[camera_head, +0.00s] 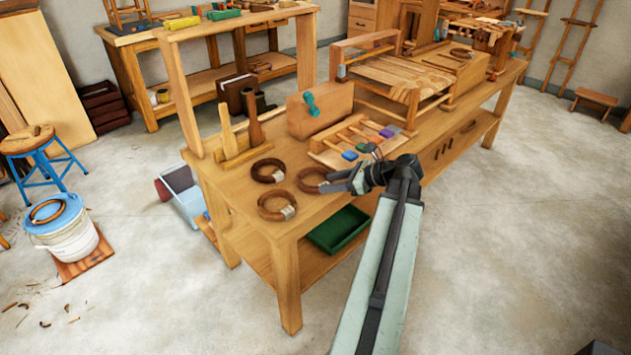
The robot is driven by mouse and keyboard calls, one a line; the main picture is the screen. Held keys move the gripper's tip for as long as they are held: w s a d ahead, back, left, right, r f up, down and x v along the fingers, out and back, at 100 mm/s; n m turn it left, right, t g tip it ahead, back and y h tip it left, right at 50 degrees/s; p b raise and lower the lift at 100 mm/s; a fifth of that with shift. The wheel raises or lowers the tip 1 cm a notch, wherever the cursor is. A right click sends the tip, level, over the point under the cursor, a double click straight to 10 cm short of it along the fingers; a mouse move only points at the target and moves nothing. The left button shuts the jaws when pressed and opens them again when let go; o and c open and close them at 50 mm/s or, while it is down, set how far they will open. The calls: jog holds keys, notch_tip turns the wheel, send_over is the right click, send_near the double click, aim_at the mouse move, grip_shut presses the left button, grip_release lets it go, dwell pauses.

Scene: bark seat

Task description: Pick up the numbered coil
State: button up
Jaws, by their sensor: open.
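Three brown coils lie flat on the near left end of the wooden workbench (235,190). The back-left coil (262,180) and the front coil (270,217) each carry a pale tag. The right coil (301,184) is partly covered by my gripper (333,183). Any numbers are too small to read, so I cannot tell which coil is the numbered one. My gripper is open, with its fingertips over or beside the right side of the right coil. I cannot tell whether they touch it.
A tool rack (238,150), a wooden box (320,110) and a rack of colour-ended tools (340,140) stand behind the coils. A green tray (338,229) sits on the lower shelf. Another coil (36,218) lies on a bucket (62,235) at left.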

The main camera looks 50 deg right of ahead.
aim_at(311, 187)
jog(key=shift+b+x, duration=0.55)
jog(key=shift+x, duration=0.65)
jog(key=shift+f, duration=0.1)
jog(key=b+x, duration=0.2)
jog(key=x, duration=0.2)
jog(key=shift+w+f+b, duration=0.15)
jog(key=shift+f+b, duration=0.15)
jog(key=shift+f, duration=0.05)
jog(key=shift+w+a+f, duration=0.1)
jog(key=shift+w+a, duration=0.05)
jog(key=shift+w, duration=0.2)
grip_shut()
